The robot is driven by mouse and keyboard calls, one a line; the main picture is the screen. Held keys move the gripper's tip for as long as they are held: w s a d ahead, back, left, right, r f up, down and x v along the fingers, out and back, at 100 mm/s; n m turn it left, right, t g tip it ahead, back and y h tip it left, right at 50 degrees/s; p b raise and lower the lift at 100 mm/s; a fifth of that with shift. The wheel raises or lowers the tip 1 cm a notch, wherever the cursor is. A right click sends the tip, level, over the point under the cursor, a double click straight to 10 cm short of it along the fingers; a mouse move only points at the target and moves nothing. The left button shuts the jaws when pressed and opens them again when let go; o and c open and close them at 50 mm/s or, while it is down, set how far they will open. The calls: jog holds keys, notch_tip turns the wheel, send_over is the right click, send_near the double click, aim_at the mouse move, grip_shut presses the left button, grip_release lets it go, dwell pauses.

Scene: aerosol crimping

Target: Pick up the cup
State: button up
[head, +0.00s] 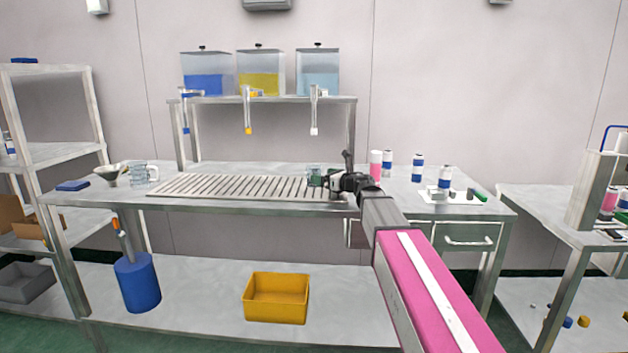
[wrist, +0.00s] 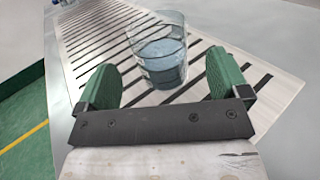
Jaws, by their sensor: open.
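The cup (wrist: 160,57) is a clear glass with bluish liquid in the wrist view. It stands upright on the slatted drain grate (wrist: 97,38). In the head view the cup (head: 314,176) is small, at the grate's right end, partly hidden by my gripper (head: 325,181). In the wrist view my gripper (wrist: 160,88) is open, with green-padded fingers on the left and right. The cup is just ahead of and partly between the fingers. I see no clear contact between them.
A clear measuring jug (head: 138,174) and a funnel (head: 111,174) stand at the table's left. A pink-and-white can (head: 375,165) and blue-and-white cans (head: 417,167) stand right of the gripper. A shelf with three liquid tanks (head: 260,73) and taps rises behind. The grate's left part is clear.

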jog(key=x, duration=0.5)
jog(key=shift+s+d, duration=0.1)
jog(key=c, duration=1.1)
jog(key=shift+o, duration=0.2)
